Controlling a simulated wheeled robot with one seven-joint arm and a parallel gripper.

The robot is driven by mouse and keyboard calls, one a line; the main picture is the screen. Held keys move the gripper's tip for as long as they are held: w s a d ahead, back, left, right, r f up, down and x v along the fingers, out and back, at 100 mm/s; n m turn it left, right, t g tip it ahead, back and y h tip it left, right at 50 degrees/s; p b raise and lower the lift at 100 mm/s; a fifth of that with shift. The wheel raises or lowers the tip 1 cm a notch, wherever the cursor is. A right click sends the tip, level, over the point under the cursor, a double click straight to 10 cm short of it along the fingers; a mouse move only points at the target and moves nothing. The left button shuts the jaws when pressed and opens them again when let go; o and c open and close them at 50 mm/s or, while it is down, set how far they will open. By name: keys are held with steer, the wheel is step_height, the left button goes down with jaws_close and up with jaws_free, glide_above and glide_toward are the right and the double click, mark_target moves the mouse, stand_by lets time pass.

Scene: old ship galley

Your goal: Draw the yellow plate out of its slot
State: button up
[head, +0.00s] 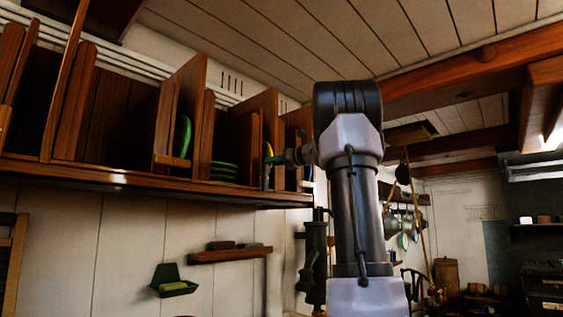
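A thin yellow and green edge (268,150) shows at the right part of the wooden rack (240,196); it looks like a plate standing on edge, and its colour is hard to read at this size. My gripper (274,159) reaches left to this edge, with its tips right at it. The fingers are too small and dark to show whether they are open or shut, or whether they hold the edge. Most of the plate is hidden by the slot's wooden divider and my gripper.
A green plate (183,137) stands upright in a slot further left. A stack of green plates (223,173) lies in the compartment between. Upright wooden dividers (190,95) flank the slots. A small wall shelf (230,255) and a green box (172,284) are below. A ceiling beam (470,72) runs above right.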

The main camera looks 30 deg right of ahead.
steer(key=shift+w+a, duration=0.2)
steer(key=shift+w, duration=0.3)
jaws_close()
stand_by(1.2)
